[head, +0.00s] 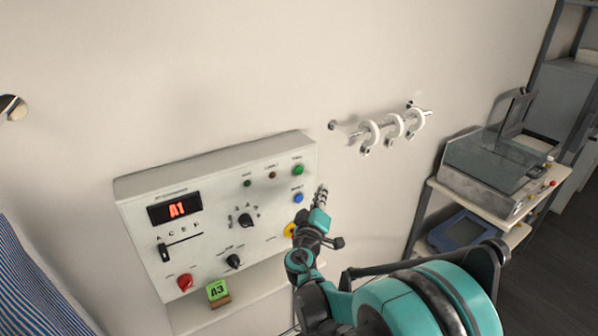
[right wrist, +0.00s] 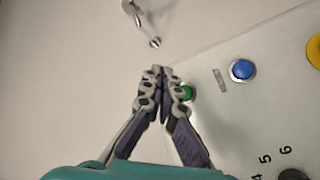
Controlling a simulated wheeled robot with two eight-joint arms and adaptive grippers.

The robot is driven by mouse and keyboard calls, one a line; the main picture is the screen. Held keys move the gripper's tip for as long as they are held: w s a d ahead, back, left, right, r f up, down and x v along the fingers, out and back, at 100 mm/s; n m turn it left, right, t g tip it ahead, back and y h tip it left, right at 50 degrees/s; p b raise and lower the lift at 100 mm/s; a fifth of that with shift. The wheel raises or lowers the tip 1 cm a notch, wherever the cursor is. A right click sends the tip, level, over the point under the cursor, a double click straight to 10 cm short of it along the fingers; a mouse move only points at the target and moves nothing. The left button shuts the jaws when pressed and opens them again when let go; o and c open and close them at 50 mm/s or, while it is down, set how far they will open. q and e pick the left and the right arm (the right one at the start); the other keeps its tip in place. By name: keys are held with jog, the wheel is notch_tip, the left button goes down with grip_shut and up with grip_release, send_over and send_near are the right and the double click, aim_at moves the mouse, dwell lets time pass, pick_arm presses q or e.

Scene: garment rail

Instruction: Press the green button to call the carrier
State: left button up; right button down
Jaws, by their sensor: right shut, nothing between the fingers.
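The green button (head: 298,169) sits at the upper right of the white control panel (head: 135,192) on the wall. My right gripper (head: 321,190) is shut and empty, in front of the panel's right edge, just below and right of the green button in the head view. In the right wrist view the shut fingertips (right wrist: 158,72) partly overlap the green button (right wrist: 186,92), which shows just right of them. I cannot tell whether they touch it. My left gripper is not in view.
A blue button (head: 298,198) is below the green one, and a yellow one (head: 290,230) lower. The panel also has a red knob (head: 185,282), a slider and a display reading A1. A rail with rings (head: 392,127) sticks out at right. A shelf (head: 440,188) stands further right.

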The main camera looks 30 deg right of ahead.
send_near(303, 177)
jog(key=d+r, duration=0.4)
jog(key=shift+w+d, duration=0.1)
jog(key=shift+w, duration=0.85)
jog(key=shift+w, duration=0.1)
dwell(0.5)
jog(key=shift+w+b, duration=0.35)
